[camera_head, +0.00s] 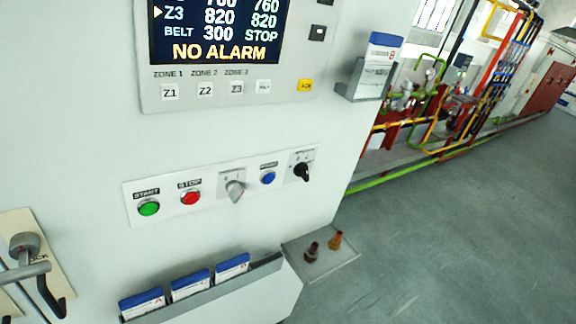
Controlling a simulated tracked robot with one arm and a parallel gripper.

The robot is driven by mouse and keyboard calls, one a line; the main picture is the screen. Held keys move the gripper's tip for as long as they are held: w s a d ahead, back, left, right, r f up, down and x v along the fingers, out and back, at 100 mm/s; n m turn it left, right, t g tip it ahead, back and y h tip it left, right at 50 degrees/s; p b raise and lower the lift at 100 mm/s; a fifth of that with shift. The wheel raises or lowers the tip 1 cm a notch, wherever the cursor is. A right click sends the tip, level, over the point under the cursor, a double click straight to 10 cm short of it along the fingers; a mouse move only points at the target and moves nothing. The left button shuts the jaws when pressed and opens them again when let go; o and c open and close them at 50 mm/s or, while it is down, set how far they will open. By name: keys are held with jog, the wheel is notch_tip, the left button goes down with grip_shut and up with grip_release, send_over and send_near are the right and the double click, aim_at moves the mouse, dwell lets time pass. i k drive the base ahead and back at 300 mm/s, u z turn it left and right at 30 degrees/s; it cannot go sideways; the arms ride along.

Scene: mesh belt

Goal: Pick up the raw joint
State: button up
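Two small joint-like pieces stand on a small grey shelf (345,256) at the lower right of the white cabinet. One piece (311,250) is dark reddish brown. The other piece (335,240) is orange-brown and stands just right of it and slightly farther back. Both look upright and apart or nearly so. They are too small to tell for certain which is the raw joint. My gripper is not in view.
The white cabinet carries a display panel (222,90) and a button strip (220,187). A rack (265,267) of blue-and-white boxes juts out below. A holder (344,92) with another box is upper right. A lever handle (25,246) is at left. Grey floor (460,230) is clear at right.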

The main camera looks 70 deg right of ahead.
aim_at(334, 244)
jog(key=u, duration=1.3)
jog(key=k, duration=2.65)
jog(key=z, duration=1.7)
jog(key=i, duration=1)
